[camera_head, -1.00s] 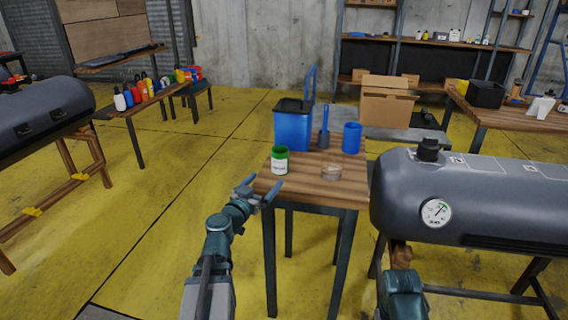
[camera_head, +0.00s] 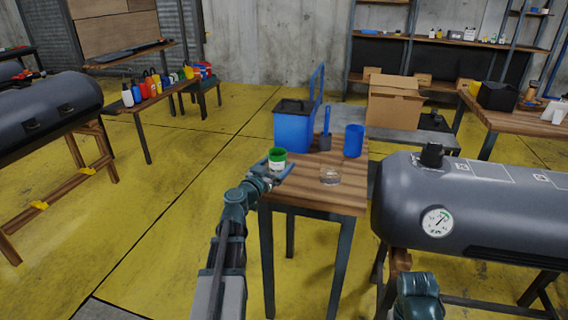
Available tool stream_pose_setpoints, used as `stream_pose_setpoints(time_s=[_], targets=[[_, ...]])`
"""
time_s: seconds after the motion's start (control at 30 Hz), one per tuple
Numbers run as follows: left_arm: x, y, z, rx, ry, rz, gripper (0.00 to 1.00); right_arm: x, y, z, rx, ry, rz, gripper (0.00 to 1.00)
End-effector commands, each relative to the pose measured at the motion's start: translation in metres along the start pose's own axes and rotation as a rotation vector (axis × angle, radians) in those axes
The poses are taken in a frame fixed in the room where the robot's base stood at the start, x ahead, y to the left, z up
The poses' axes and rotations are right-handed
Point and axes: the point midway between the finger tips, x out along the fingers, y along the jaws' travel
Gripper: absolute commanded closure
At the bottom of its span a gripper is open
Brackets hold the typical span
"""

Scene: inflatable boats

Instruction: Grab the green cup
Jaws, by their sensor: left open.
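The green cup (camera_head: 277,157), green at the top with a white label on its front, stands upright at the left edge of the small wooden table (camera_head: 335,196). My left gripper (camera_head: 276,170) is open at the near side of the cup. Its fingers point toward the cup and overlap its lower part in the picture; I cannot tell whether they touch it. My right arm shows at the lower right, but its gripper cannot be made out.
A blue bin (camera_head: 293,130), a brush (camera_head: 325,136) and a blue cup (camera_head: 353,141) stand behind on the table. A clear glass dish (camera_head: 330,176) lies right of the gripper. A grey inflatable boat tube (camera_head: 475,205) with a gauge is close on the right.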

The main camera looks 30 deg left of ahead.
Motion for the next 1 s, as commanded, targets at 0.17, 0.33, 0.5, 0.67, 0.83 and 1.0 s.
stream_pose_setpoints(time_s=[0.17, 0.33, 0.5, 0.67, 0.83, 1.0], targets=[[0.0036, -0.0033, 0.0004, 0.000, 0.000, -0.002, 0.00, 0.0004, 0.0000, 0.0000, 0.000, 0.000, 0.000, 0.50], [0.0034, -0.0029, 0.0004, 0.000, 0.000, -0.002, 0.13, 0.0004, 0.0000, 0.0000, 0.000, 0.000, 0.000, 0.50], [0.0034, -0.0027, 0.0004, 0.000, 0.000, -0.001, 0.43, 0.0004, 0.0000, 0.0000, 0.000, 0.000, 0.000, 0.50], [0.0034, -0.0026, 0.0004, 0.000, 0.000, -0.001, 0.72, 0.0004, 0.0000, 0.0000, 0.000, 0.000, 0.000, 0.50], [0.0034, -0.0026, 0.0003, 0.000, 0.000, -0.001, 0.89, 0.0003, 0.0000, 0.0000, 0.000, 0.000, 0.000, 0.50], [0.0035, -0.0025, 0.0002, 0.000, 0.000, -0.001, 0.89, 0.0002, 0.0000, 0.0000, 0.000, 0.000, 0.000, 0.50]])
